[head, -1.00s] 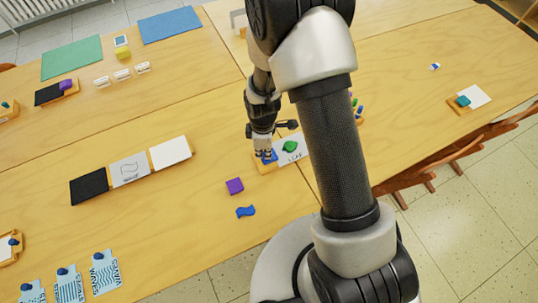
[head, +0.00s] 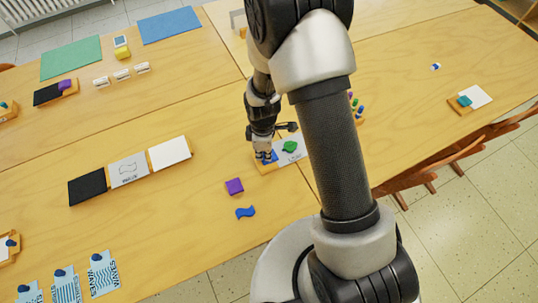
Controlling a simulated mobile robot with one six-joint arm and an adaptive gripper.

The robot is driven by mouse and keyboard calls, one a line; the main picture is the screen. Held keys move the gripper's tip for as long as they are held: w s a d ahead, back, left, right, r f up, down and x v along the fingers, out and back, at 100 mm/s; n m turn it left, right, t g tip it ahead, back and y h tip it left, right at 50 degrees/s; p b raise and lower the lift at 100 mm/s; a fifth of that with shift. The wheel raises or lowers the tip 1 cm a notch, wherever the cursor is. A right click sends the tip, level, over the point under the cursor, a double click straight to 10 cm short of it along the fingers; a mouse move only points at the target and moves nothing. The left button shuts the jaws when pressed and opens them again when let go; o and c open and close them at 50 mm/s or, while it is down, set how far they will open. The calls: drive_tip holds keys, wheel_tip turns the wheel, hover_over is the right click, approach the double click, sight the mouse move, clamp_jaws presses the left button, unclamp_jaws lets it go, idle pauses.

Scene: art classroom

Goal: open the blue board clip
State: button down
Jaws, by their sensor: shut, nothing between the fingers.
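The blue board clip (head: 273,155) sits on a small wooden board (head: 266,168) near the middle of the table. A white card (head: 292,151) with a green leaf shape (head: 289,147) lies at the clip's right side. My gripper (head: 265,158) points down at the blue clip, with its fingertips at or just over it. The fingers are shut with nothing between them. The gripper hides part of the clip, so I cannot tell whether the clip is open or whether the fingers touch it.
Blue-patterned cards (head: 103,273) lie at the front left. A board with a teal piece (head: 464,101) lies right.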

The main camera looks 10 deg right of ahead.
drive_tip(key=shift+r+p, duration=2.4)
drive_tip(key=shift+r, duration=1.05)
wheel_tip(320, 180, up, 9)
drive_tip(key=m+t, duration=0.1)
drive_tip(key=m, duration=0.1)
hover_over(264, 157)
drive_tip(key=d, duration=0.1)
drive_tip(key=s+d+r+m+t, duration=0.15)
drive_tip(key=s+r+m, duration=0.25)
drive_tip(key=r, duration=0.8)
drive_tip(key=s+d+r+m+t, duration=0.2)
drive_tip(key=s+d+r+m, duration=0.1)
drive_tip(key=s+r+m, duration=0.5)
drive_tip(key=s+r, duration=0.3)
drive_tip(key=s, duration=0.4)
drive_tip(key=shift+r+m, duration=0.3)
drive_tip(key=shift+w+d, duration=0.1)
